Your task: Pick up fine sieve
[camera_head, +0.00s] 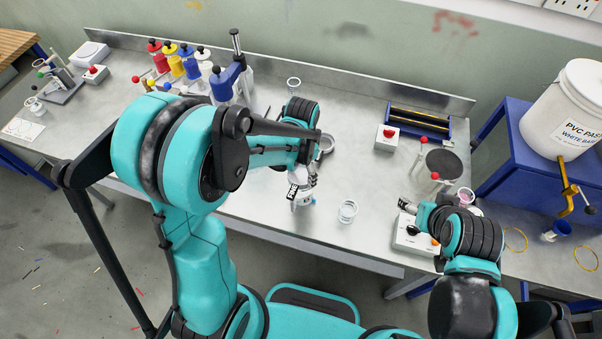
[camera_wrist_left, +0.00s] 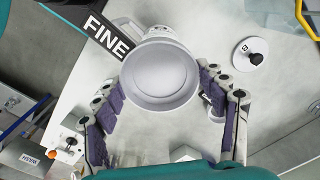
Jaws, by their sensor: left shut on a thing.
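The fine sieve, a pale round piece with a black tag reading FINE, shows in the left wrist view (camera_wrist_left: 160,76) between the purple-padded fingers of my left gripper (camera_wrist_left: 160,105). The gripper is shut on it. In the head view, my left gripper (camera_head: 303,183) is over the middle of the bench, with a pale part of the sieve (camera_head: 302,199) showing below it. The arm hides much of the rest. I cannot tell whether the sieve touches the bench. My right gripper (camera_head: 412,204) is by a control box at the right; its finger opening is unclear.
The control box (camera_head: 412,236) sits near the front edge. Several coloured bottles (camera_head: 190,64) line the back left. A white paste bucket (camera_head: 568,108) stands at the right. The bench centre-right is fairly clear.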

